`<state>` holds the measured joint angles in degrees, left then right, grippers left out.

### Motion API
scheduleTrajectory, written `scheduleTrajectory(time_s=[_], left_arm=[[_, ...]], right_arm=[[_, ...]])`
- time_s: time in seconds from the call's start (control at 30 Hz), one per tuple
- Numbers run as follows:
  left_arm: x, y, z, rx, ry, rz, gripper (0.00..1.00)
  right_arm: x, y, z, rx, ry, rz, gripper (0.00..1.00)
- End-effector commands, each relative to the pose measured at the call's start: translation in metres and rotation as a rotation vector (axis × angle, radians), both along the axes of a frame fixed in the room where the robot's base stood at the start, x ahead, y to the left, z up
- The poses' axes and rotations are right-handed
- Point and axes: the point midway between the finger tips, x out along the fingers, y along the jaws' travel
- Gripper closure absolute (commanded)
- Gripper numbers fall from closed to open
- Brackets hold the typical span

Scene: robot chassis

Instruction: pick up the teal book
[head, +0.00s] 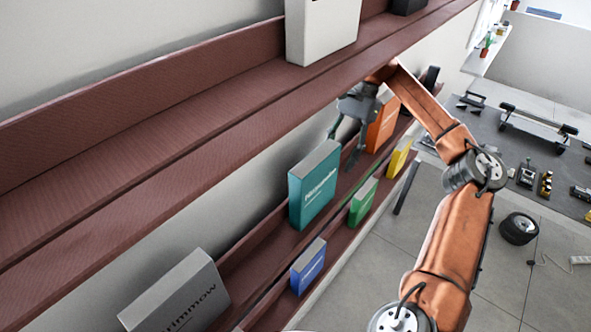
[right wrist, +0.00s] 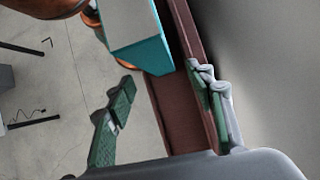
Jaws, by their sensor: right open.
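The teal book (head: 314,187) stands upright on the middle shelf in the head view, with white lettering on its front and a grey top. It also shows in the right wrist view (right wrist: 151,55), near the top, beyond the fingertips. My right gripper (head: 345,150) is open just beyond the book's far upper edge in the head view. In the right wrist view its two green-padded fingers (right wrist: 160,85) are spread wide with nothing between them at the tips. The fingers look apart from the book. My left gripper is not in view.
An orange book (head: 382,127) stands behind the right gripper. A grey book (head: 178,296) is nearer on the same shelf. Blue (head: 308,268), green (head: 362,203) and yellow (head: 399,158) books stand on the lower ledge. The upper shelf (head: 150,145) overhangs at left, holding a white box (head: 322,30).

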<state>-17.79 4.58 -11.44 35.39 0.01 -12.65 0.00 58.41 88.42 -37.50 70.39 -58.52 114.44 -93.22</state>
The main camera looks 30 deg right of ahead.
Motion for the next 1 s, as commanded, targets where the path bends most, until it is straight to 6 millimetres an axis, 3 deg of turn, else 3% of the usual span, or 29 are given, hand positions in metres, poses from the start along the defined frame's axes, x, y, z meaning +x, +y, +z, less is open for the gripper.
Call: scheduleTrajectory(time_s=[0.53,0.73,1.0], left_arm=[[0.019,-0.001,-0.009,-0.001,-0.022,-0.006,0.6],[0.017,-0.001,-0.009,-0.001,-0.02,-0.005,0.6],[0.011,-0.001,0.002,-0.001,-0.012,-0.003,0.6]], right_arm=[[-0.018,0.069,0.004,0.019,-0.013,0.066,0.51],[-0.022,0.082,0.004,0.018,-0.013,0.066,0.51],[-0.035,0.123,0.007,0.016,-0.013,0.064,0.51]])
